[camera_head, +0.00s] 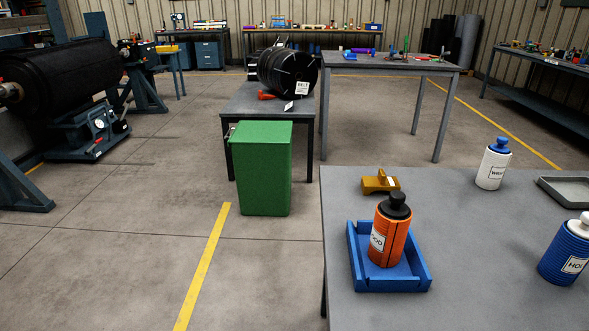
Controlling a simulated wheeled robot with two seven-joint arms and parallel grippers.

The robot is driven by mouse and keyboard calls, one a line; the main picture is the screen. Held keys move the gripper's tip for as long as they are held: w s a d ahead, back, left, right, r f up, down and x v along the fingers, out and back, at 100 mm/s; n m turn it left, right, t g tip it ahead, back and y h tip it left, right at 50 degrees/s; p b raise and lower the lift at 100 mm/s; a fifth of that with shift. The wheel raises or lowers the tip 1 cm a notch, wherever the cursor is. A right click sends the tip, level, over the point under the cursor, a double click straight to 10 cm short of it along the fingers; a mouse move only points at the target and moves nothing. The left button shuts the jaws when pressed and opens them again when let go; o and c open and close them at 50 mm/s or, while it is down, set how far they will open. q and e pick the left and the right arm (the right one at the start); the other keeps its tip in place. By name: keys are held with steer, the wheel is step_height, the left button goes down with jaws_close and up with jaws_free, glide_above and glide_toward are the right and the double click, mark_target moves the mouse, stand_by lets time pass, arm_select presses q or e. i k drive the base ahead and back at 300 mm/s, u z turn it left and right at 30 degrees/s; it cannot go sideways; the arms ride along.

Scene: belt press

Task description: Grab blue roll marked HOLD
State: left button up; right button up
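The blue roll (563,251) stands upright on the grey table (470,270) at the right edge of the head view. It has a white knob on top and a white label reading "HOL", with the rest cut off or turned away. Neither of my grippers is in view, so nothing shows of what they hold.
Left of it, an orange roll (391,237) with a black knob stands in a blue tray (393,284). A white roll (491,170), a grey tray (565,190) and a yellow-brown block (380,182) are behind. A green bin (262,170) stands on the floor.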

mark_target(567, 255)
steer(key=z, duration=3.45)
steer(key=i, duration=1.5)
steer(key=u, duration=2.4)
